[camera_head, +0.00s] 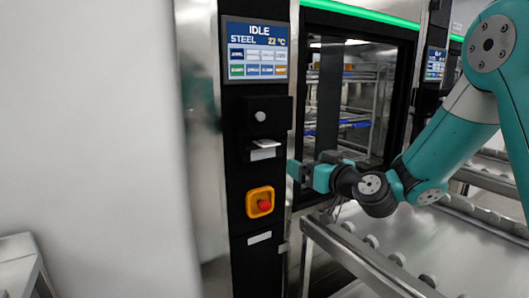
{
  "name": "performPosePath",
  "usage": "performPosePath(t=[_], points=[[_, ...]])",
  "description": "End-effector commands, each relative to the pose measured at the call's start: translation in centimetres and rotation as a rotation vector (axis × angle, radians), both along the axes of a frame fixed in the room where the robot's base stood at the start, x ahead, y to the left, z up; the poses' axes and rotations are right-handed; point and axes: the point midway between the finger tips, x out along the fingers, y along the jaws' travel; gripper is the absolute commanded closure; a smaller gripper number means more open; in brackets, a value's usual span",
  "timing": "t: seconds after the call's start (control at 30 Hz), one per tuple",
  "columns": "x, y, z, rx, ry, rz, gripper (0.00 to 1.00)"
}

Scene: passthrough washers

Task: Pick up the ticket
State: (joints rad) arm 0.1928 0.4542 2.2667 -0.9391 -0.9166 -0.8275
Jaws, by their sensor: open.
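A white ticket (265,144) sticks out of a slot in the black control panel of the washer, below a round button. My gripper (293,170) is teal, at the end of my arm, just right of the panel's edge and a little lower than the ticket. It is open and apart from the ticket. Its fingertips are small in this view, and I cannot tell exactly how far it stands from the panel in depth.
The panel (249,205) holds an IDLE screen (255,50) above and a red emergency button (264,205) on a yellow base below. A glass door (350,85) is behind my arm. A metal roller table (415,258) lies at lower right.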

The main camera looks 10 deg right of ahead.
Motion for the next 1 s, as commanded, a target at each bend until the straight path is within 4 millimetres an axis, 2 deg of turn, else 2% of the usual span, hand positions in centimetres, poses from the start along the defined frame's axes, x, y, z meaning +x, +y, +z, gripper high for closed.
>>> performPosePath(t=[0.17,0.4,0.5,0.77,1.0], points=[[3.2,0.9,0.8,0.001,-0.005,-0.005,0.06],[8.4,2.6,0.7,-0.001,-0.004,-0.005,0.06],[9.9,3.1,0.5,-0.001,-0.004,-0.005,0.06],[11.8,3.7,0.3,0.0,-0.004,-0.005,0.06],[15.1,4.8,0.3,0.0,-0.004,-0.005,0.06]])
